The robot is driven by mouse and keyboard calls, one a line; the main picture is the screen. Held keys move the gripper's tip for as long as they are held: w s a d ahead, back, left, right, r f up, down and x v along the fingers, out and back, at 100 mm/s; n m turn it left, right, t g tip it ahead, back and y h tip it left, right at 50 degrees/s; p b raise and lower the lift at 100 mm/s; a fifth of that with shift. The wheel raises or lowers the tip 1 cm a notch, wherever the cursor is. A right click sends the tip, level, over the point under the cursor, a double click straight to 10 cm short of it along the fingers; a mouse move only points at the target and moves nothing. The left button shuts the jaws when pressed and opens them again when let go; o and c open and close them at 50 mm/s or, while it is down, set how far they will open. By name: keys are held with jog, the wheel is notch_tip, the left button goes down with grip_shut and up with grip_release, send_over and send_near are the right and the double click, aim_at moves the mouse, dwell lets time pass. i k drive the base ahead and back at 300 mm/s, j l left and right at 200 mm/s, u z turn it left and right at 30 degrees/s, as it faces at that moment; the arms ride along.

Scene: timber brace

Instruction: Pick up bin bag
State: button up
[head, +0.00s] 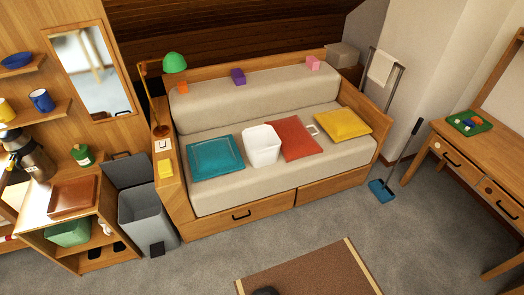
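A white, open-topped, bucket-shaped thing (261,147) stands on the sofa seat, between a teal cushion (215,158) and a red cushion (298,138). It may be the bin bag, but I cannot tell for certain at this size. A grey bin (148,217) with its lid (126,171) raised stands on the floor left of the sofa. I cannot make out a bag inside it. My gripper does not show in this view.
The sofa's wooden drawer front (241,215) faces the carpet. A brown mat (310,276) lies in front, with a dark rounded thing (265,292) cut off at the bottom edge. A side cabinet (110,215) stands left, a desk (470,160) right.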

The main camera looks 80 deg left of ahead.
aim_at(262, 143)
jog(key=i+j+u, duration=0.25)
jog(key=i+u, duration=0.7)
jog(key=i+l+u, duration=0.1)
jog(key=i+u, duration=0.35)
jog(key=i+l+u, duration=0.45)
jog(key=i+j+u, duration=0.2)
jog(key=u, duration=0.25)
jog(key=i+u, duration=0.7)
jog(key=u, duration=0.25)
jog(key=i+l+u, duration=0.15)
jog(key=i+u, duration=0.15)
jog(key=u, duration=0.15)
jog(key=i+l+u, duration=0.25)
jog(key=u, duration=0.25)
jog(key=i+l+u, duration=0.1)
jog(key=i+u, duration=0.25)
jog(key=i+l+u, duration=0.15)
jog(key=u, duration=0.15)
jog(key=i+l+u, duration=0.35)
jog(key=k+j, duration=0.05)
jog(key=j, duration=0.05)
